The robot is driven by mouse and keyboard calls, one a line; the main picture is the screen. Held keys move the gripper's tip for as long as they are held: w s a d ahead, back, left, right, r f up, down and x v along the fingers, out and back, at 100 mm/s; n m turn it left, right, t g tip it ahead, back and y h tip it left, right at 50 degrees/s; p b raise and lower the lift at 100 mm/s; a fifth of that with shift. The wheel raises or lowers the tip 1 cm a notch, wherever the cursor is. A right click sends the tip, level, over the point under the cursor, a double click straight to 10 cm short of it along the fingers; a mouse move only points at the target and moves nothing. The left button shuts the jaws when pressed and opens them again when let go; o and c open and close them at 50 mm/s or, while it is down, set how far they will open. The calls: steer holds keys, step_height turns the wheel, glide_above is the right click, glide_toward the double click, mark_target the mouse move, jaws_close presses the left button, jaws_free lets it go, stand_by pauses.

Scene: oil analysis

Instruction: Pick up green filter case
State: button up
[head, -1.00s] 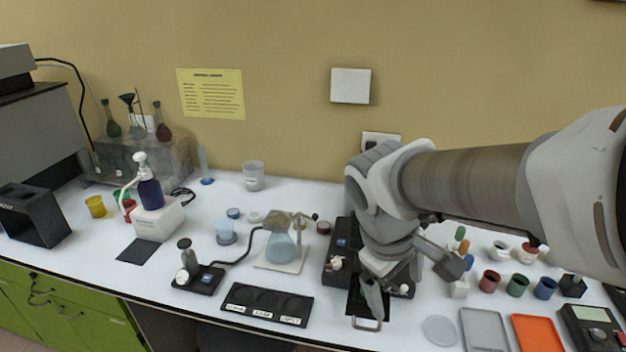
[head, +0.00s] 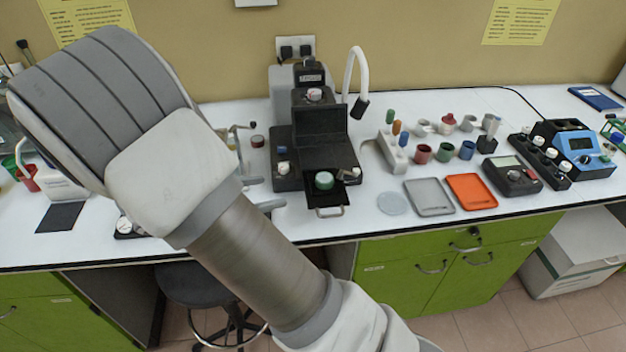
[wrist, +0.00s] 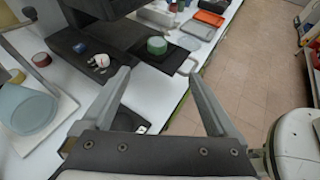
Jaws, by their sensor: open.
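The green filter case (head: 324,180) is a small round green-topped piece. It sits on the black pull-out tray (head: 327,199) of a dark instrument. It also shows in the wrist view (wrist: 157,46), beyond my fingertips. My gripper (wrist: 158,75) is open with nothing between its fingers. In the head view my arm covers most of it, and only grey finger parts show left of the tray. The case stands clear of both fingers.
The dark instrument (head: 286,147) rises behind the tray. A grey tray (head: 429,197) and an orange tray (head: 472,191) lie to the right, with coloured cups behind them. A glass vessel (wrist: 25,108) stands left of my gripper.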

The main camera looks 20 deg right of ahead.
glide_toward(322, 179)
steer(key=x, duration=0.4)
steer(key=shift+s+f, duration=0.15)
steer(key=shift+s, duration=0.1)
steer(key=shift+w+x, duration=0.15)
steer(key=shift+x, duration=1.2)
steer(key=shift+w+x, duration=0.15)
steer(key=shift+x, duration=1.15)
steer(key=shift+c, duration=0.3)
steer(key=shift+r, duration=0.2)
steer(key=c, duration=1.4)
steer(key=shift+o, duration=0.2)
